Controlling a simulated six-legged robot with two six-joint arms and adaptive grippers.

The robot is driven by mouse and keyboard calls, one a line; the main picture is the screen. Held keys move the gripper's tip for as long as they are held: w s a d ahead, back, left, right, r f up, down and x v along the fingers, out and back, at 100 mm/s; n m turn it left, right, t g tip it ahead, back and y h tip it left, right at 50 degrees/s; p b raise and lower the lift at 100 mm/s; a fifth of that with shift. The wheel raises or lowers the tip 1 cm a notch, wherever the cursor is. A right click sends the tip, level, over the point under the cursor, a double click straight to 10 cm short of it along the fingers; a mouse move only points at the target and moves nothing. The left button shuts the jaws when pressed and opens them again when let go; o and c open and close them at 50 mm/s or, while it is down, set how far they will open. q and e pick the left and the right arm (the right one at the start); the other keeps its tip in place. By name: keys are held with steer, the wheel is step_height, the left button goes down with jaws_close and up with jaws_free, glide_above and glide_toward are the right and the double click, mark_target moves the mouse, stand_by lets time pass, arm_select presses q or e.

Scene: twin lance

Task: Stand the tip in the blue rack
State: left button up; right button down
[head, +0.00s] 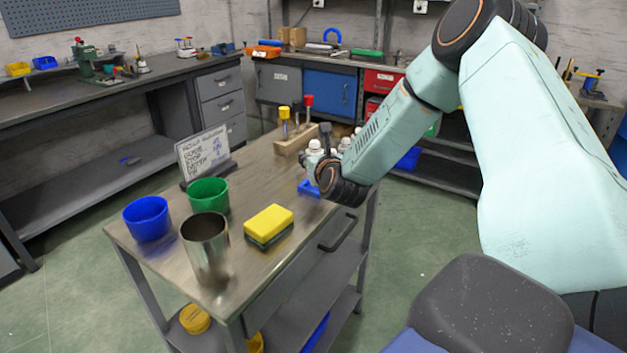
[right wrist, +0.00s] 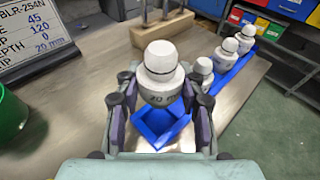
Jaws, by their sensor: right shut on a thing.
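My right gripper (right wrist: 159,88) is shut on a white tip (right wrist: 162,66) with a rounded cap and a grey band reading "20 mm". The tip is about upright; it also shows in the head view (head: 314,148), beside my dark wrist. The blue rack (right wrist: 153,128) lies below it, with an empty square slot showing between the fingers. I cannot tell whether the tip's lower end touches the rack. Several other white tips (right wrist: 227,49) stand farther along the rack. In the head view the rack's near end (head: 309,187) shows. My left gripper is out of view.
On the bench top (head: 160,210) stand a sign (head: 204,153), a wooden block (head: 295,142) with red and yellow-topped tools, a blue cup (head: 147,219), a green cup (head: 208,196), a metal cup (head: 206,250) and a yellow sponge (head: 269,223). The bench edge lies close to the rack.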

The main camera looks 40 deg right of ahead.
mark_target(315, 188)
steer(key=shift+d+f, duration=0.15)
steer(key=shift+f, duration=0.8)
steer(key=f, duration=0.1)
steer(key=f+b, duration=0.1)
steer(key=f, duration=0.1)
steer(key=shift+s+a, duration=0.15)
steer(key=shift+a, duration=0.05)
steer(key=shift+f, duration=0.35)
steer(key=shift+d+f, duration=0.1)
steer(key=shift+d, duration=0.05)
steer(key=shift+f+b, duration=0.15)
steer(key=shift+b, duration=0.15)
steer(key=c, duration=0.8)
jaws_free()
